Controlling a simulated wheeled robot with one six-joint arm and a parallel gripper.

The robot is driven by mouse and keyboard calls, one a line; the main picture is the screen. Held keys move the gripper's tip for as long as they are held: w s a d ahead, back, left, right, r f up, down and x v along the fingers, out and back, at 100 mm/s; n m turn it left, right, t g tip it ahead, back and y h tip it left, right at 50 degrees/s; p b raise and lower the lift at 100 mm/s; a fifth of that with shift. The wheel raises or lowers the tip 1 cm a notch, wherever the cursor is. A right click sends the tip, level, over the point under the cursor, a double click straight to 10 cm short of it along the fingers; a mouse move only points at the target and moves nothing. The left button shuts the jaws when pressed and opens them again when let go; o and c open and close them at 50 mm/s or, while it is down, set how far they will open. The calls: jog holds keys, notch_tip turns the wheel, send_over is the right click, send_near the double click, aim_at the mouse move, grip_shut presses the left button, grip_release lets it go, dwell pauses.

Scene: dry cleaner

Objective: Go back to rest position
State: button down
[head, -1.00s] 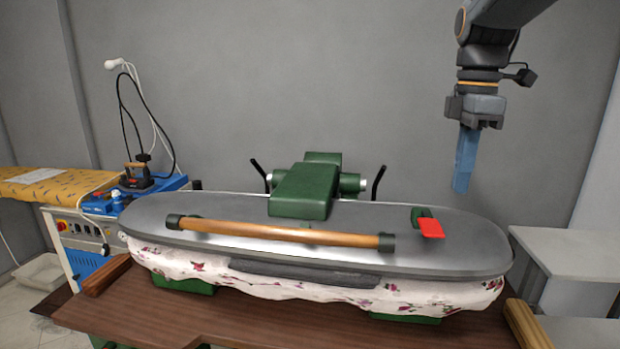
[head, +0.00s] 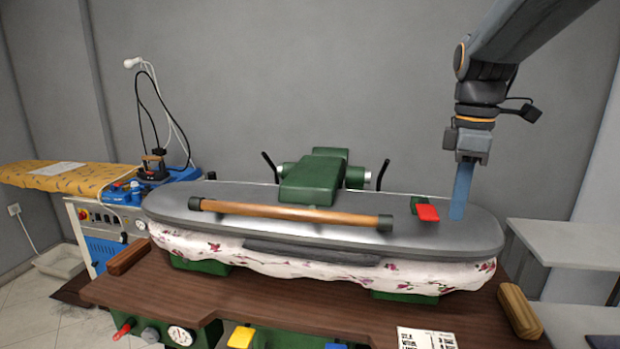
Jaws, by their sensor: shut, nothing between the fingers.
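My gripper (head: 459,214) is at the right in the head view, with its blue fingers pointing down and shut on nothing. Its tips show against the right end of the grey press lid (head: 350,231), just right of the red tab (head: 428,213). I cannot tell whether they touch the lid. The lid lies down over the white floral padding (head: 300,262) of the press. A wooden handle bar (head: 290,213) runs along the lid's front.
A blue ironing station (head: 99,240) with an iron (head: 154,167) stands at the left, beside a yellow ironing board (head: 75,179). White shelves (head: 570,243) stand at the right. The brown table (head: 240,293) has a paper (head: 426,338) at its front. A wall is behind.

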jog(key=s+a+f+m, duration=0.2)
jog(key=s+f+m, duration=0.1)
jog(key=f, duration=0.4)
jog(key=s+a+f+m+b, duration=0.1)
jog(key=s+a+f+m, duration=0.2)
jog(key=f+m, duration=0.2)
jog(key=s+a+f+m+t, duration=0.1)
jog(key=s+a+f+m, duration=0.2)
jog(key=f, duration=0.7)
jog(key=shift+s+f+m, duration=0.35)
jog(key=shift+s+m, duration=0.2)
jog(key=shift+m, duration=0.45)
jog(key=shift+d, duration=0.1)
